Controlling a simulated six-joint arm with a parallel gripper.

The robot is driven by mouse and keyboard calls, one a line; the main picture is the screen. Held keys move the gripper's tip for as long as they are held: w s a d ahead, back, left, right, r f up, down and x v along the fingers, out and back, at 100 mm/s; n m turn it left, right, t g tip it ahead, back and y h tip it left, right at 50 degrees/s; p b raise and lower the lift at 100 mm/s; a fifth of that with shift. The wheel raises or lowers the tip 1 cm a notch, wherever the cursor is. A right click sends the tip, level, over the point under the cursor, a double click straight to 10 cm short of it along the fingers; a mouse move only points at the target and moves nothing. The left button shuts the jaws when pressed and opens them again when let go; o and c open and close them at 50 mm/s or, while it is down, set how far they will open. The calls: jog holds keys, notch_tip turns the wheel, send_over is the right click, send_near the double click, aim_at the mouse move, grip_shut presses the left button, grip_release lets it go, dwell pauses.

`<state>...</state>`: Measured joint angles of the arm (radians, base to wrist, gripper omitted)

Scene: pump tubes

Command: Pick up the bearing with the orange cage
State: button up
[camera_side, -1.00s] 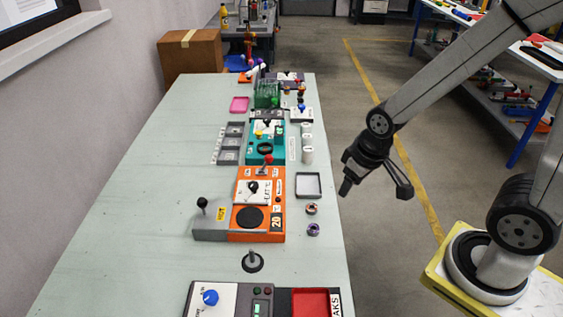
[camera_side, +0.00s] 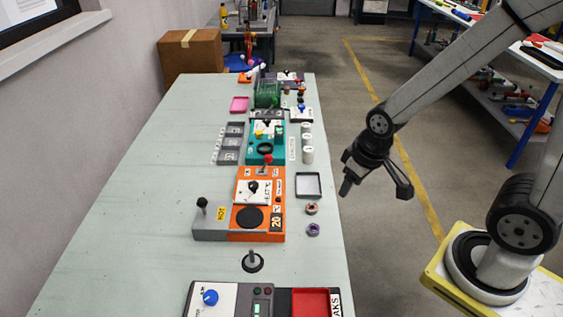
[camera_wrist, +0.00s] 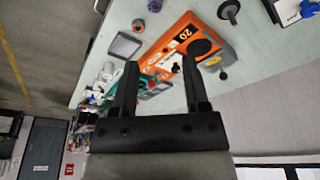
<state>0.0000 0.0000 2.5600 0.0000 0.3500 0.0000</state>
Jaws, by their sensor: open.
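Two small ring-shaped bearings lie near the right edge of the table. One is reddish (camera_side: 311,208), and it also shows in the wrist view (camera_wrist: 138,25). The other is purple (camera_side: 313,229), and it also shows in the wrist view (camera_wrist: 155,5). The reddish one looks closest to an orange cage, but the cage colour is too small to be sure of. My gripper (camera_wrist: 160,66) is open and empty. In the side view it hangs beyond the table's right edge, up and to the right of both bearings.
A grey square tray (camera_side: 308,196) lies just beyond the bearings. An orange machine (camera_side: 258,225) stands to their left. White cylinders (camera_side: 307,155) stand farther back along the right edge. The table's left side is clear.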

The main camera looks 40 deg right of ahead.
jog(key=o, duration=0.5)
